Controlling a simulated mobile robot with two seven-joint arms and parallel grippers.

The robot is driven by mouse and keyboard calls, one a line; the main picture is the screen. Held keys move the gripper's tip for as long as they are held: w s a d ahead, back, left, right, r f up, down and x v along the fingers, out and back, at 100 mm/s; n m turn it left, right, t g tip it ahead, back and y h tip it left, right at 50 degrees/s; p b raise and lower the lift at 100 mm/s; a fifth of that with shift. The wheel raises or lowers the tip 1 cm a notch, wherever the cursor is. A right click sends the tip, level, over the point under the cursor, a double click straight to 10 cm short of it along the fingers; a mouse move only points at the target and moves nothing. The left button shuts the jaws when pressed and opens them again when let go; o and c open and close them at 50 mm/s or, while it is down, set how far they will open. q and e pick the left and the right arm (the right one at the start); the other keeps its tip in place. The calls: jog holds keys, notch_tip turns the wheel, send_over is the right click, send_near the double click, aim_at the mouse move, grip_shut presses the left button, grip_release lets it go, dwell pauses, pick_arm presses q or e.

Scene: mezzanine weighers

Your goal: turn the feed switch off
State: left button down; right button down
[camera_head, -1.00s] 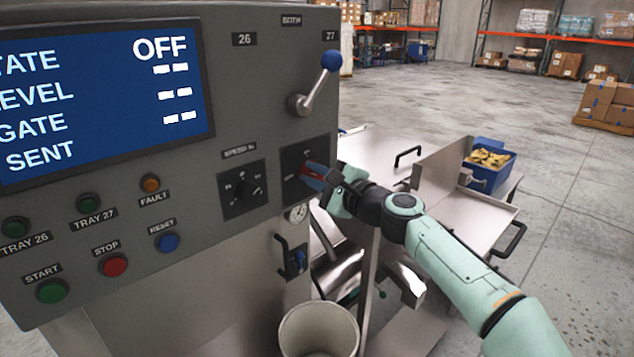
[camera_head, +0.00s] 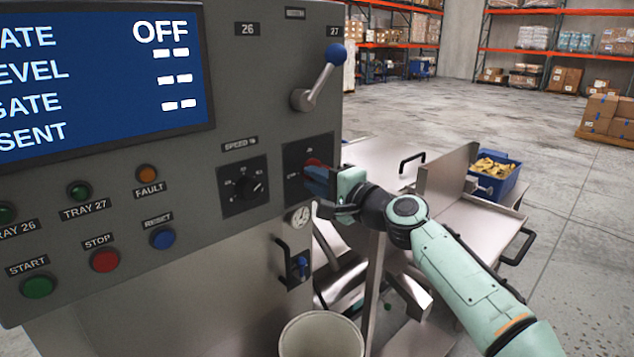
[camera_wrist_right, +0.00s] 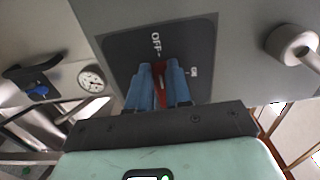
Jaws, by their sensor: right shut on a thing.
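The feed switch (camera_wrist_right: 160,82) is a red handle on a dark square plate (camera_wrist_right: 125,60) on the grey control panel. In the right wrist view the plate carries an OFF mark and an ON mark, and the handle's visible end points towards OFF. My right gripper (camera_head: 316,178) is at the plate, its blue fingers shut on the red handle from both sides. The fingers hide much of the handle. The panel's screen (camera_head: 95,85) reads OFF on its top line. My left gripper is not in view.
A blue-knobbed lever (camera_head: 318,78) stands out just above the switch. The speed dial (camera_head: 243,186) is left of it, and a gauge (camera_head: 300,217) is below. A pale bin (camera_head: 321,335) stands under the panel. Metal trays and a blue crate (camera_head: 493,178) are at right.

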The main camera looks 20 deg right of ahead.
dwell(0.3)
jog(key=c, duration=1)
grip_release()
jog(key=shift+c, duration=0.2)
pick_arm(q)
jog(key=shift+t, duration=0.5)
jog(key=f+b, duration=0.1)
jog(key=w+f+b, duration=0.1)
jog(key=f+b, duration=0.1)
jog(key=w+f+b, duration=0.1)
jog(key=b, duration=0.1)
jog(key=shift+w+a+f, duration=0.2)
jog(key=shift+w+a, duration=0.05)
pick_arm(e)
jog(key=v, duration=1.3)
jog(key=shift+s, duration=0.2)
jog(key=shift+d, duration=0.15)
